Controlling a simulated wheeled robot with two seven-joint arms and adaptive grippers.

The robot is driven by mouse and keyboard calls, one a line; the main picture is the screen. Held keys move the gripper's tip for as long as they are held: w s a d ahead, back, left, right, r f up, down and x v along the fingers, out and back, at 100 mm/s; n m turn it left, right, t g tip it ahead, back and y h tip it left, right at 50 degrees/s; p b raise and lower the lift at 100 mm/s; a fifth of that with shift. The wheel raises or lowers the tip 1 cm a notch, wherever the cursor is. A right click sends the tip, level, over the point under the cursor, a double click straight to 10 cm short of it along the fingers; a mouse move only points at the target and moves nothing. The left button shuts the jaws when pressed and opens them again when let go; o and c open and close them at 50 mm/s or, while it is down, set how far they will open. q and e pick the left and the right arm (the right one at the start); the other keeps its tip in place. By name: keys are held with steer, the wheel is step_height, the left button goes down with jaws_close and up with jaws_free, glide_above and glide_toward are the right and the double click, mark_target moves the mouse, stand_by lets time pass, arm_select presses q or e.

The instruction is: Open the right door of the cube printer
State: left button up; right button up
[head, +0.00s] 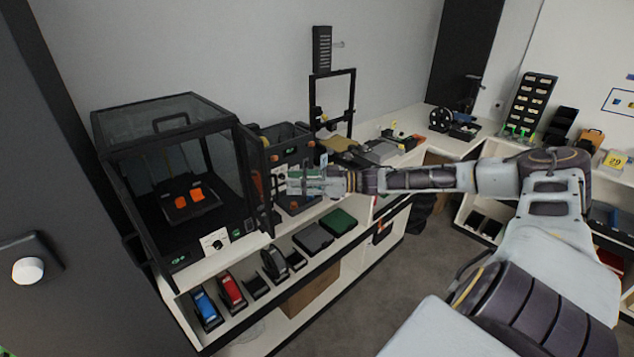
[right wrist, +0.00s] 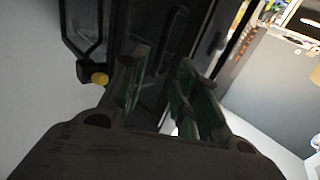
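The cube printer (head: 178,110) is a black-framed box with clear panels on the left end of the bench. Two orange parts (head: 190,197) lie on its bed. Its right door (head: 254,175) is a dark-framed clear panel standing out from the front right corner, at an angle to the front. My right gripper (head: 300,181) is just right of this door, pointing left. In the right wrist view, the green-padded fingers (right wrist: 160,88) are apart, with dark surfaces beyond them; I cannot tell whether they touch the door. My left gripper is not in view.
A second open-framed printer (head: 333,110) stands further right on the bench. Blue (head: 206,308) and red (head: 232,291) spool holders and dark boxes line the lower front shelf. A grey wall is behind. The floor (head: 400,265) before the bench is clear.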

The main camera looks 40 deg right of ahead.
steer(key=shift+v, duration=2.95)
steer(key=shift+r, duration=0.1)
